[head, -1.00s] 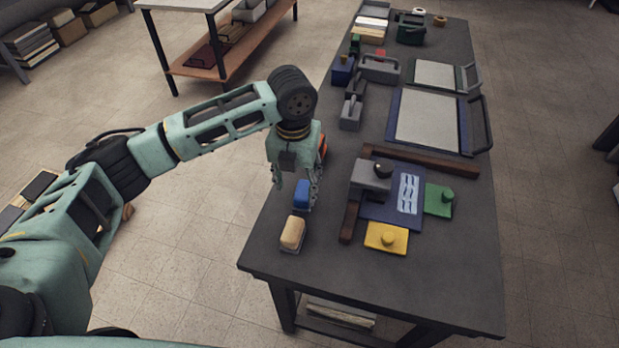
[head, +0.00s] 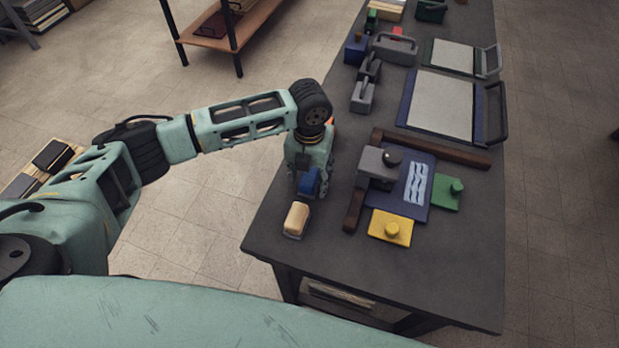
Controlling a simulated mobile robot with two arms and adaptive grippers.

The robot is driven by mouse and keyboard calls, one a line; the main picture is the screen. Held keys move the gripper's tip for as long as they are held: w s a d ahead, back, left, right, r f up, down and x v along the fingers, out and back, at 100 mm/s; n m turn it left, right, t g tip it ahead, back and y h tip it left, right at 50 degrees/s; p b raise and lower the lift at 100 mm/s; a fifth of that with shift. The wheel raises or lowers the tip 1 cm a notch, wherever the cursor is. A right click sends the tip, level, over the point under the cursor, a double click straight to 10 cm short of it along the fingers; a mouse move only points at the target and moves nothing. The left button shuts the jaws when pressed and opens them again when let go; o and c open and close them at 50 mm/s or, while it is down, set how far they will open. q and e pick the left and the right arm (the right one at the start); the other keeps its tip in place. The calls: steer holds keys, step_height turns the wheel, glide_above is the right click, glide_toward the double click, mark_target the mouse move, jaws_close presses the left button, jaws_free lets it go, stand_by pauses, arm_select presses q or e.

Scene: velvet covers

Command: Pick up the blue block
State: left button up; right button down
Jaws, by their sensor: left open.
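The blue block (head: 310,183) is near the left edge of the dark table (head: 345,265), just behind a tan block with a pale base (head: 296,219). My left gripper (head: 308,188) points down over the blue block, with its fingers to either side of it. The jaws are open, and I cannot tell whether a finger touches the block. The gripper body hides part of the block's far side. My right gripper is not in view.
To the right are a grey block with a dark knob (head: 377,163), a yellow plate (head: 391,228), a green plate (head: 447,194) and a blue board (head: 418,205). The table's front is clear.

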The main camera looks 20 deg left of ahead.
mark_target(309, 175)
arm_select(q)
steer(key=shift+r, duration=0.1)
jaws_close()
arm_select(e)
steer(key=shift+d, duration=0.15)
arm_select(q)
steer(key=shift+r, duration=0.1)
step_height(309, 175, up, 10)
steer(key=shift+f+b, duration=0.1)
steer(key=shift+b, duration=0.65)
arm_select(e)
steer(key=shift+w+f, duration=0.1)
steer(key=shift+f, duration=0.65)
arm_select(q)
steer(key=c, duration=0.7)
jaws_free()
steer(key=c, duration=0.4)
steer(key=shift+f, duration=0.1)
